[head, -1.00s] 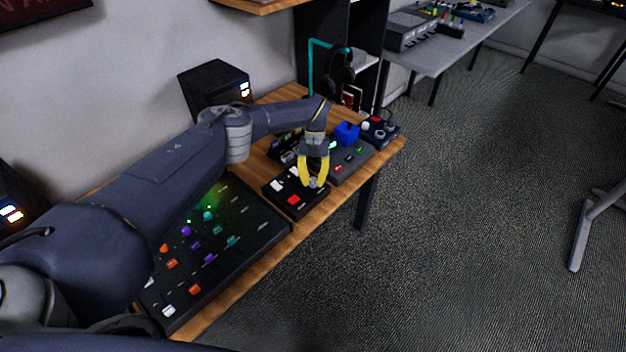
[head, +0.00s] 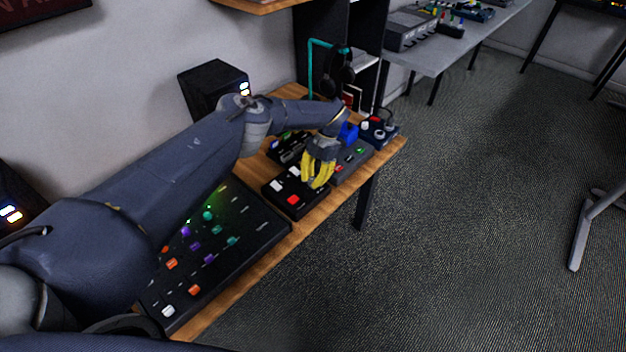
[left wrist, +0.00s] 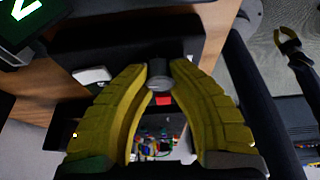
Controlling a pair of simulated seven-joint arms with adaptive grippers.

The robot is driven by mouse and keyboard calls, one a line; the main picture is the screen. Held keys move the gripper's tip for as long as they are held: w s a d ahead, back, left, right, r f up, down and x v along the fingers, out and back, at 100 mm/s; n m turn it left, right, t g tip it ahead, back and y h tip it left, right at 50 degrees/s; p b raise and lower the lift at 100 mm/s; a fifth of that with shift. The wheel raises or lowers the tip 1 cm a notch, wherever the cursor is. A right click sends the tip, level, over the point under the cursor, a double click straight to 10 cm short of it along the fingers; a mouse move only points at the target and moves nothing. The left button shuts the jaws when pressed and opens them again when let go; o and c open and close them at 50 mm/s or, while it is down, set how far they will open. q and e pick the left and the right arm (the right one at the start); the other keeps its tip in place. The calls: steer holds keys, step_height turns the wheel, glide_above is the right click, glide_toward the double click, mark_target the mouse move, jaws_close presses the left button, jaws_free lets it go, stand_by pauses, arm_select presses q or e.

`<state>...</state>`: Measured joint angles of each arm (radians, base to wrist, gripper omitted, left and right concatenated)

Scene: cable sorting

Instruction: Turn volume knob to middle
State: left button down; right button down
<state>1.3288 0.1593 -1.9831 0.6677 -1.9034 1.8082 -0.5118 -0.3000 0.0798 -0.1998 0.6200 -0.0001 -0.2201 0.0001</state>
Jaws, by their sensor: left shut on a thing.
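The volume knob (left wrist: 159,74) is a small grey cylinder on a black box (head: 283,202) with white and red buttons near the front edge of the wooden desk. My left gripper (left wrist: 160,70) is shut on the knob, with one yellow fingertip on each side of it. In the head view the left gripper (head: 316,184) comes down over the box's right part, and its fingers hide the knob. I cannot read the knob's pointer. My right gripper (left wrist: 288,42) shows small at the upper right of the left wrist view, its fingers apart and empty.
A large mixer (head: 215,250) with coloured knobs lies left of the box. A grey panel (head: 352,160) with a blue block (head: 347,133) stands close on the right. A black speaker (head: 214,88) is behind. Open floor lies in front of the desk.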

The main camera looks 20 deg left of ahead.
arm_select(q)
steer(key=shift+s+f, duration=0.15)
steer(key=shift+s, duration=0.05)
stand_by(0.3)
steer(key=c, duration=1.1)
jaws_free()
steer(key=shift+w, duration=0.1)
steer(key=v, duration=1.2)
